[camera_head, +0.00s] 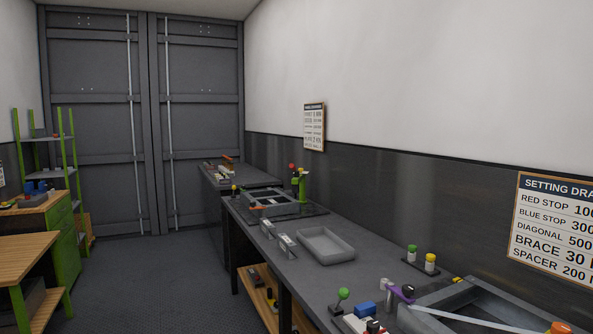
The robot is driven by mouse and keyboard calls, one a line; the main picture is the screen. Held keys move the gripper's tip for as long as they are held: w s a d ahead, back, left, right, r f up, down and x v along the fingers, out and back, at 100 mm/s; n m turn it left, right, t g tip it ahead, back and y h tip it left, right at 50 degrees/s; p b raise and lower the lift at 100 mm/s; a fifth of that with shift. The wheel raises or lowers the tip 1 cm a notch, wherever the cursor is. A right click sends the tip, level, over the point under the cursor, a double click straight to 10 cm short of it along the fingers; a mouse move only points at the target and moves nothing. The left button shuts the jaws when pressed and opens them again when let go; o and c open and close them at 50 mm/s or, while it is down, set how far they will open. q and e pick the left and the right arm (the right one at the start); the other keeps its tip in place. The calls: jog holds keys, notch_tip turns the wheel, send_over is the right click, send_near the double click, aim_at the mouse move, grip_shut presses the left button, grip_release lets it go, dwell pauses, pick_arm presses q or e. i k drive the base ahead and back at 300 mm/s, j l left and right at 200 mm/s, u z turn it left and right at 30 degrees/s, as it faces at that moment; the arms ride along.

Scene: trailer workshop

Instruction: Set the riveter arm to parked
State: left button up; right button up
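A small green upright device (303,187) stands at the far end of the long grey bench, by the wall. A lever with a green ball knob (343,294) stands at the near front edge of the bench. A purple piece (402,293) with a dark knob lies by the near grey frame. Neither of my grippers is in view.
The long grey bench (375,274) runs along the right wall. It carries an empty grey tray (326,246), a far frame fixture (271,204) and a near frame (450,297). Wooden benches and a green rack (74,170) stand left. The dark floor (150,275) between is clear.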

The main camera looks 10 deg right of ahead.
aim_at(298, 176)
jog(key=i+j+u, duration=0.35)
jog(key=i, duration=0.8)
jog(key=i+u, duration=0.3)
jog(key=i, duration=0.8)
